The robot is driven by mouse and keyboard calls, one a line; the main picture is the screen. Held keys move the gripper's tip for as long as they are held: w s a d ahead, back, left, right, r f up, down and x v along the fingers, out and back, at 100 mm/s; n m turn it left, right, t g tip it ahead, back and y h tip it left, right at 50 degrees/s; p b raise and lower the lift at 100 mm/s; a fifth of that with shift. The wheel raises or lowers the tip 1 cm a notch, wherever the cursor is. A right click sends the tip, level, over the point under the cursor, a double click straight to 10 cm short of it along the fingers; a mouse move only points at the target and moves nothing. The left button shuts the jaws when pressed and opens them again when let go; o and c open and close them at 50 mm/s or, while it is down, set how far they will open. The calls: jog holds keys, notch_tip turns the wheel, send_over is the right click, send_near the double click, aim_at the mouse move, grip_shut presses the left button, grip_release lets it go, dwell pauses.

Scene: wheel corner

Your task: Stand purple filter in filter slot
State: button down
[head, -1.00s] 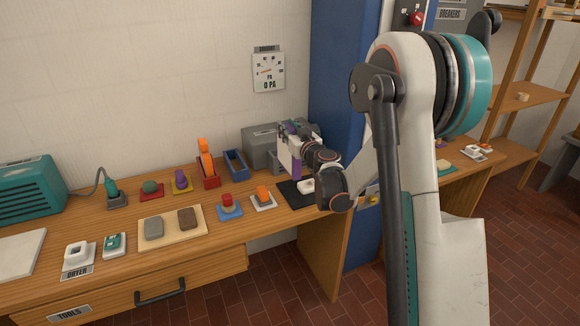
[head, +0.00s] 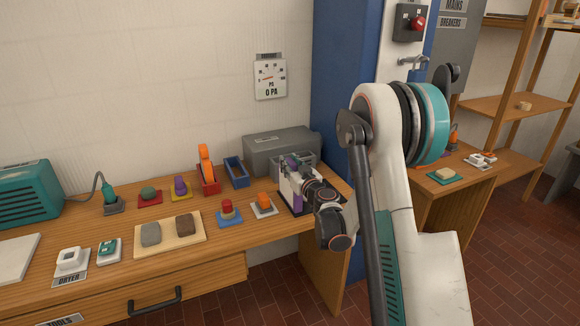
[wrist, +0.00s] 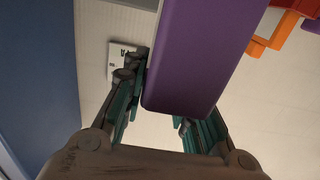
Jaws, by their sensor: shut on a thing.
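My gripper (head: 293,173) is shut on the purple filter above the right end of the bench. In the wrist view the purple filter (wrist: 205,55) is a long slab running up from between my fingers (wrist: 160,120). In the head view it is mostly hidden by my gripper, with only a little purple showing. A blue open-topped holder (head: 236,173) stands empty at the back, left of my gripper. Beside it a red holder (head: 208,184) carries an upright orange piece (head: 205,160). I cannot tell for certain which holder is the filter slot.
Orange (head: 264,199) and red (head: 227,206) knobs on plates stand in front of the holders. A blue pillar (head: 335,90) rises at the right.

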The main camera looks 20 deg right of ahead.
jog(key=shift+f, duration=0.1)
jog(key=c, duration=1.5)
grip_release()
jog(key=shift+o, duration=1)
